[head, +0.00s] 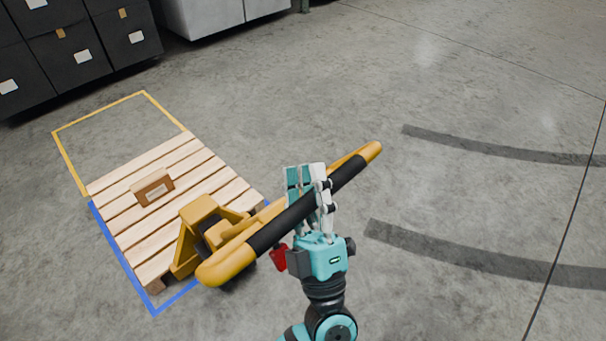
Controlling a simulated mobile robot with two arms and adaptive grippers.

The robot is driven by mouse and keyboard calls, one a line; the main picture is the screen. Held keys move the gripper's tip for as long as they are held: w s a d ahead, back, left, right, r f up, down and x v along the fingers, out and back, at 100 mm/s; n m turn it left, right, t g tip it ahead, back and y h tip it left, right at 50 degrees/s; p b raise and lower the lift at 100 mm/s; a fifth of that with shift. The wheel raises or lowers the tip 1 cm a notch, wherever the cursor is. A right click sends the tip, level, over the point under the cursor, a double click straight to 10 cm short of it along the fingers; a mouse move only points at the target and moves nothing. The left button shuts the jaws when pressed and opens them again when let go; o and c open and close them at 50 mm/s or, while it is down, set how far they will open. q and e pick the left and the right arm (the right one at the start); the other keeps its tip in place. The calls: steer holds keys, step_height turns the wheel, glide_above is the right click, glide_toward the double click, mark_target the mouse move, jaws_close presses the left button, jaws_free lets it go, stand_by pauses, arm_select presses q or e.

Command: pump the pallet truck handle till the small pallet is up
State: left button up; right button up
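The yellow pallet truck (198,220) stands at the near end of the small wooden pallet (180,163). Its handle is a bar with yellow ends and a black grip (270,233), slanting from lower left to upper right across the middle of the view. A red lever (279,257) shows just below the bar. The pallet lies low over the floor; any gap beneath it is hard to tell. My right gripper is out of view.
A small brown box (153,187) sits on the pallet. Yellow (68,163) and blue (124,265) floor lines run around the pallet. Dark totes (75,50) and pale grey units (212,14) stand at the back left. The floor to the right is clear, with dark curved tracks.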

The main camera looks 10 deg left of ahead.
arm_select(q)
steer(key=shift+o, duration=0.4)
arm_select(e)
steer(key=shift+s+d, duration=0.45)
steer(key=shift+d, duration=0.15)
arm_select(q)
steer(key=shift+f, duration=0.1)
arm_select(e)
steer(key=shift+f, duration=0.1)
